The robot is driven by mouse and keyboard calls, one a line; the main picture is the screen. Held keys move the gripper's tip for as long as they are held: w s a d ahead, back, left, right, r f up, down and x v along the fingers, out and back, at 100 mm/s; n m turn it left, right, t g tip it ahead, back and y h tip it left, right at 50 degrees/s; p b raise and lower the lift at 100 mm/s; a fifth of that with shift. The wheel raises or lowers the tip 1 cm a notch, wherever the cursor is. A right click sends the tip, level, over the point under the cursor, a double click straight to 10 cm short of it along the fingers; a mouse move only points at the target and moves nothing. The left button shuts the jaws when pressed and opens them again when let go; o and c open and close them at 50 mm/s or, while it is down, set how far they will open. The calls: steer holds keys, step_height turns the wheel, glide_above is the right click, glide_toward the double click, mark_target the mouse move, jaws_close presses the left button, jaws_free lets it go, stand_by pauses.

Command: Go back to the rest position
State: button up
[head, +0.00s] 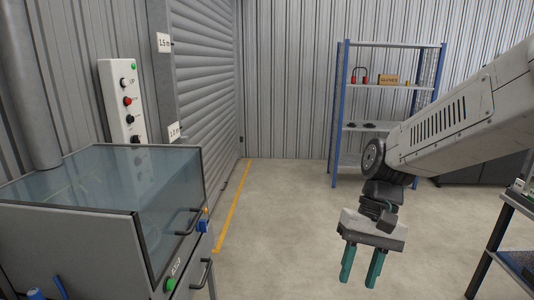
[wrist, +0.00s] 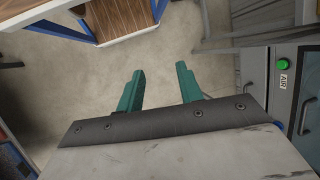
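My gripper (head: 361,264) hangs at the right of the head view, pointing down over the bare floor. Its two green fingers are apart with nothing between them. In the wrist view my gripper (wrist: 160,88) also shows open and empty, with only floor behind the fingers. No turf roll can be made out in either view.
A grey cabinet with a glass cover (head: 110,185) stands at the left, with handles on its front. A control panel (head: 122,100) is behind it. A blue-post shelf (head: 385,127) stands at the back. A dark table edge (head: 519,204) is at the right. The middle floor is clear.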

steer(key=s+d+r+t+h, duration=0.2)
steer(key=s+d+r+t, duration=0.3)
steer(key=s+d, duration=0.4)
steer(key=shift+s+d+r+n+h, duration=0.35)
steer(key=shift+s+r, duration=0.3)
steer(key=shift+s, duration=1.55)
